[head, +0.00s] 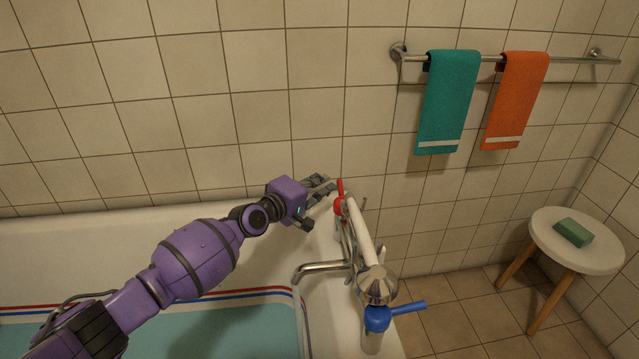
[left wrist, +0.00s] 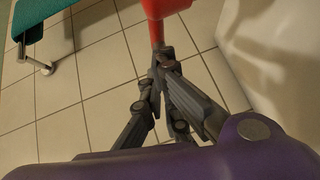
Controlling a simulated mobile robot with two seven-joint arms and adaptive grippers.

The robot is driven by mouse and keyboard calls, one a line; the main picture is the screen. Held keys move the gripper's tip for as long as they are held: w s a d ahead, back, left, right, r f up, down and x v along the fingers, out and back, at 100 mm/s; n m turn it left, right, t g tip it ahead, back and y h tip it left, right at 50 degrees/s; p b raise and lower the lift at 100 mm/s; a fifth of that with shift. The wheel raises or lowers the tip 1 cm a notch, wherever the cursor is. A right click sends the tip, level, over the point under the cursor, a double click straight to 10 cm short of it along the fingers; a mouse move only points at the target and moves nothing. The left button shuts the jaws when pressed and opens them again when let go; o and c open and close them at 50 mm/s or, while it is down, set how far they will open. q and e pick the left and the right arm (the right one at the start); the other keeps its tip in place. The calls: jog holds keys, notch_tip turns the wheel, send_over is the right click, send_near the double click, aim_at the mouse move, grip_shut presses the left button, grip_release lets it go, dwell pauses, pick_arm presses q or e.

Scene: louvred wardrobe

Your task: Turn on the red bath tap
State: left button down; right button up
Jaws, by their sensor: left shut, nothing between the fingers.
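The red bath tap (head: 340,204) stands at the far end of the mixer on the tub's right rim. Its red lever points up, towards the wall, in the head view. In the left wrist view the red tap (left wrist: 164,8) is at the top edge, its lever reaching down to the fingertips. My left gripper (head: 327,188) is shut with nothing held, just left of the red lever. The fingertips (left wrist: 160,60) appear at or very close to the lever's end; I cannot tell whether they touch. My right gripper is not in view.
The blue tap (head: 378,318) is at the near end of the mixer, its lever pointing right. The chrome spout (head: 322,267) reaches left over the water-filled tub (head: 312,225). A stool (head: 602,250) with green soap (head: 573,232) stands right. Teal (head: 448,100) and orange (head: 515,100) towels hang above.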

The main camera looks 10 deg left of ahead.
aim_at(340, 180)
pick_arm(q)
jog(key=shift+w+d, duration=0.15)
jog(key=shift+w, duration=0.05)
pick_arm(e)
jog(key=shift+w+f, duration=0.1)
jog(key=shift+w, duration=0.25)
pick_arm(q)
jog(key=shift+w+d+b, duration=0.3)
jog(key=shift+w+d, duration=0.4)
jog(key=shift+d, duration=0.35)
jog(key=shift+w+d+b, duration=0.25)
jog(key=shift+w+d, duration=0.45)
jog(key=shift+d, duration=0.3)
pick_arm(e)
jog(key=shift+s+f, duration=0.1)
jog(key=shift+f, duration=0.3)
pick_arm(q)
jog(key=shift+d, duration=0.15)
